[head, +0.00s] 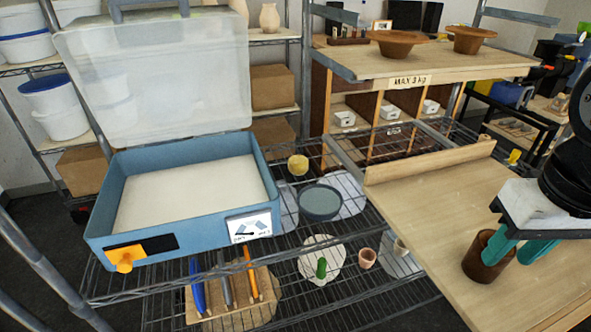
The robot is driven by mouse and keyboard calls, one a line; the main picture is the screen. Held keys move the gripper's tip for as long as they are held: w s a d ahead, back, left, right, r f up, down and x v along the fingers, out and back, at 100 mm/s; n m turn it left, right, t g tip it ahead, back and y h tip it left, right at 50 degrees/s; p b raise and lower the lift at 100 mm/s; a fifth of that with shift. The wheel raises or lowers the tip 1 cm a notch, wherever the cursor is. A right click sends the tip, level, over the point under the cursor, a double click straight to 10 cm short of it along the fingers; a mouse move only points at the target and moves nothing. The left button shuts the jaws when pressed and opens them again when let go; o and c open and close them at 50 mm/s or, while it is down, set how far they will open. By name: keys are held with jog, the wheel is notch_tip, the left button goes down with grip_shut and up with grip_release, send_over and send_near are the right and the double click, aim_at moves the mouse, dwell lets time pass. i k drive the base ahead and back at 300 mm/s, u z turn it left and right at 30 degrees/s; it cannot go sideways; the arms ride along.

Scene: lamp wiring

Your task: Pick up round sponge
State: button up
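A small round yellow thing (298,165), which looks like the round sponge, sits on the wire shelf (283,279) just right of the blue box. It is beyond a blue-grey round dish (320,202). My gripper (508,261) is at the right, over the wooden board, far from the yellow thing.
A blue box (180,225) with a raised clear lid stands at the left. A wooden holder with pens (225,298), a green cactus-like thing (321,268) and a small clay pot (367,258) are nearer. The wooden board (440,215) has a raised back edge. A wooden shelf (425,62) stands behind.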

aim_at(298, 164)
jog(key=z, duration=0.05)
jog(key=k, duration=1.75)
jog(key=u, duration=0.65)
jog(key=i, duration=2.15)
jog(key=u, duration=0.05)
